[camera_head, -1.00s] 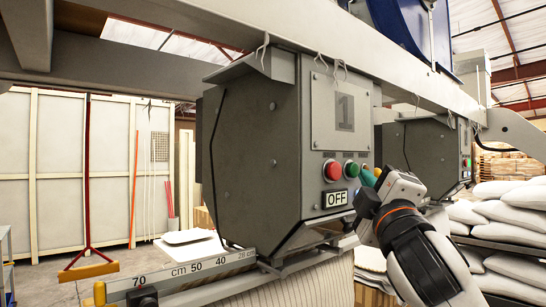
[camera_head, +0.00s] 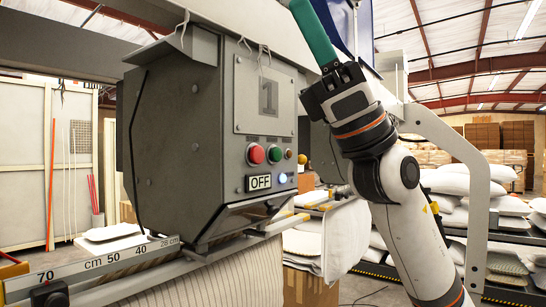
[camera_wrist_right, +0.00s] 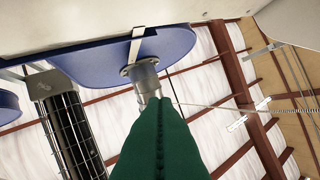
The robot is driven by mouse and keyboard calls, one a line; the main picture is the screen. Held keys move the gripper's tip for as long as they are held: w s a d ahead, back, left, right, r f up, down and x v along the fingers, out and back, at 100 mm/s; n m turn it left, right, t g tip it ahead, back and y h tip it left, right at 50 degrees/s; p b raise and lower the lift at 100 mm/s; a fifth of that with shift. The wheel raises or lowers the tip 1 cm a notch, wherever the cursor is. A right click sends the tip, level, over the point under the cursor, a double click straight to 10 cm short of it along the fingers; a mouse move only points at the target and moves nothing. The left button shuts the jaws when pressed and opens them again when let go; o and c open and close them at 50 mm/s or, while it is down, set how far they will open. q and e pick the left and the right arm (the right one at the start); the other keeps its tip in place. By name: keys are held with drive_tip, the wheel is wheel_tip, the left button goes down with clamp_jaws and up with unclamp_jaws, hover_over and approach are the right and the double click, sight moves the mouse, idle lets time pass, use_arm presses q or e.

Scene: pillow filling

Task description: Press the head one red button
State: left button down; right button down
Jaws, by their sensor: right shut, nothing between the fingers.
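Head one is a grey metal box (camera_head: 185,135) marked 1, left of centre in the head view. Its red button (camera_head: 255,155) is on the front panel, left of a green button (camera_head: 275,154). A sign below reads OFF (camera_head: 260,182), beside a glowing pale light (camera_head: 283,178). My right gripper (camera_head: 303,8) is raised above and to the right of the buttons, clear of the red button. Its teal fingers are shut together and point upward. They also show shut and empty in the right wrist view (camera_wrist_right: 158,104). My left gripper is not in view.
A horizontal rail with a centimetre scale (camera_head: 100,262) runs below the box. A grey frame bracket (camera_head: 455,150) stands behind my right arm. White pillows (camera_head: 460,183) are stacked on racks at the right. A blue funnel-like part (camera_wrist_right: 125,50) hangs overhead in the wrist view.

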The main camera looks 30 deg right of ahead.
sight(260, 157)
drive_tip(key=w+f+n+t+h, duration=0.35)
drive_tip(key=f+t+h, duration=0.3)
drive_tip(key=h, duration=0.45)
drive_tip(key=w+d+f+m+t+h, duration=0.1)
drive_tip(key=w+d+f+m+h, duration=0.1)
drive_tip(key=d+h, duration=0.4)
drive_tip(key=w+d+f+m+t+h+b, duration=0.1)
drive_tip(key=w+d+f+m+h, duration=0.1)
drive_tip(key=d+h, duration=0.5)
wheel_tip(260, 157, down, 2)
drive_tip(key=shift+m+t, duration=0.35)
drive_tip(key=shift+m, duration=0.2)
drive_tip(key=shift+w, duration=0.15)
drive_tip(key=p+x, duration=0.1)
drive_tip(key=x, duration=0.3)
drive_tip(key=p+x, duration=0.1)
drive_tip(key=x, duration=0.4)
drive_tip(key=r+p+x, duration=0.1)
drive_tip(key=p+x, duration=0.1)
drive_tip(key=x, duration=0.2)
drive_tip(key=shift+w+a, duration=0.25)
drive_tip(key=shift+w, duration=0.2)
